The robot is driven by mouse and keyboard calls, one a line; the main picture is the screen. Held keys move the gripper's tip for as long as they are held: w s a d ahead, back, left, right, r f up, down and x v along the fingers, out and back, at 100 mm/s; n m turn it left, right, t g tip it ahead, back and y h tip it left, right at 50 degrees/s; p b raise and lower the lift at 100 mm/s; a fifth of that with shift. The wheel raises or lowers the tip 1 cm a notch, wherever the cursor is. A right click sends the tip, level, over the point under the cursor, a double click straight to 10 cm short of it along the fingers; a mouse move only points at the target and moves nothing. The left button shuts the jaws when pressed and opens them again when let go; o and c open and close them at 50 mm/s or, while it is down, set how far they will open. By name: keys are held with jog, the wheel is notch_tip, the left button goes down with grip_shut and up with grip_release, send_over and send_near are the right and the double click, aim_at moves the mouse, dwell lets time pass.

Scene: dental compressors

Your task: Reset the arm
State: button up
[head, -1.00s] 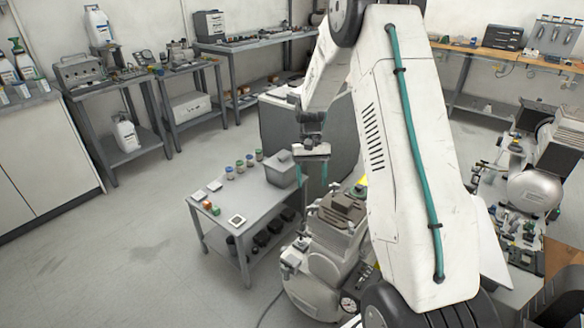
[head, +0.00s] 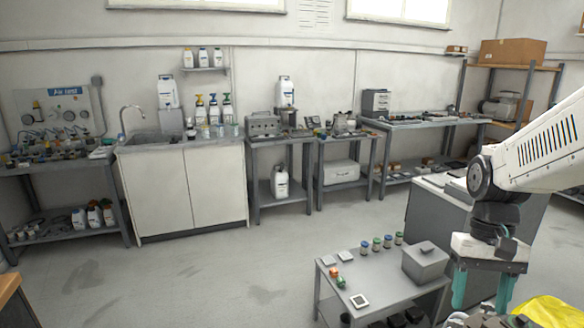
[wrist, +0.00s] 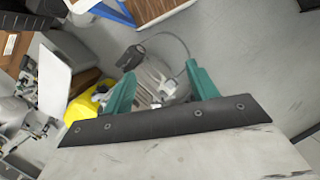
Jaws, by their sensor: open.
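My gripper (head: 484,290) hangs at the right of the head view, pointing down, with its two teal fingers apart and nothing between them. In the wrist view my gripper (wrist: 160,88) also shows its teal fingers spread wide. Below and beyond them is a grey compressor (wrist: 155,78) on the floor, with a hose or cable running from it. In the head view the gripper is to the right of the small grey table and above the level of its top.
The small grey table (head: 385,298) holds a grey box (head: 425,262), several small jars and small parts. A yellow item (head: 548,311) lies at the lower right. A sink cabinet (head: 190,190) and benches line the back wall. Open floor lies at the left and middle.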

jog(key=s+a+r+n+t, duration=0.1)
jog(key=s+a+r+t, duration=0.1)
jog(key=s, duration=0.4)
jog(key=s+a+r+n+t, duration=0.1)
jog(key=s+a+r+t, duration=0.1)
jog(key=s+a+r, duration=0.2)
jog(key=s+r, duration=0.1)
jog(key=s, duration=0.2)
jog(key=shift+a+n+t+h, duration=0.25)
jog(key=shift+n+t+h, duration=0.05)
jog(key=shift+h, duration=0.1)
dwell(2.0)
